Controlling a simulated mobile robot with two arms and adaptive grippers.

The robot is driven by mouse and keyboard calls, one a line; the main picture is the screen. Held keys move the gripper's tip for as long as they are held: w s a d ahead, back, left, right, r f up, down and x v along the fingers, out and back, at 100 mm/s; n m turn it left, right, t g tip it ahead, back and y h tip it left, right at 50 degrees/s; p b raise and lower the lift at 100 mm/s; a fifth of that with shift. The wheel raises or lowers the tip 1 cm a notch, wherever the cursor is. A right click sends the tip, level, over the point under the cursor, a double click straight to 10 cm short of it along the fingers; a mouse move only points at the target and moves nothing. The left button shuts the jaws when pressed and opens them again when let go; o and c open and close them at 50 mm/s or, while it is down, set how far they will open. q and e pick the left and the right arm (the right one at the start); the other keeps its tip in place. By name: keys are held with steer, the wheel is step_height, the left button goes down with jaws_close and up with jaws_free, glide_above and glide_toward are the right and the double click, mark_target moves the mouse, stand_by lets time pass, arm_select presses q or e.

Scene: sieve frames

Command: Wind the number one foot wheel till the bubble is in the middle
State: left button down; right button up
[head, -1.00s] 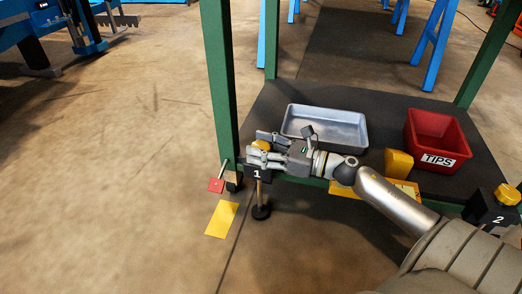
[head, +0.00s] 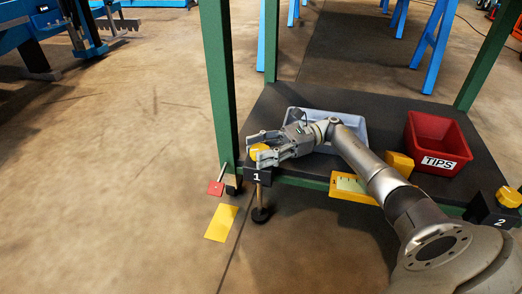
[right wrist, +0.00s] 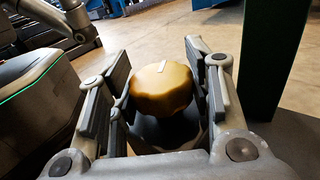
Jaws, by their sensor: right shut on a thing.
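The number one foot wheel (head: 259,149) is a yellow scalloped knob above a black block marked 1 (head: 257,175), at the near left corner of the green frame. In the right wrist view the knob (right wrist: 161,90) shows a pale mark on top. My right gripper (head: 257,151) is shut on this wheel, one finger on each side. The yellow level (head: 348,187) with a pale green vial lies at the frame's front edge; its bubble is too small to make out. My left gripper is not in view.
A grey tray (head: 356,124), partly behind my right arm, and a red TIPS bin (head: 437,144) stand on the dark shelf (head: 385,108). A second yellow wheel (head: 508,196) is at right. A green post (head: 219,85) rises close beside my right gripper.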

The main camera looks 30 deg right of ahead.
mark_target(260, 149)
steer(key=shift+r+n+g, duration=0.1)
steer(key=shift+n+g, duration=1)
steer(key=shift+g, duration=0.7)
steer(key=shift+a+g, duration=0.1)
steer(key=shift+g, duration=0.2)
steer(key=o, duration=1)
step_height(260, 149, up, 10)
steer(key=shift+f, duration=0.1)
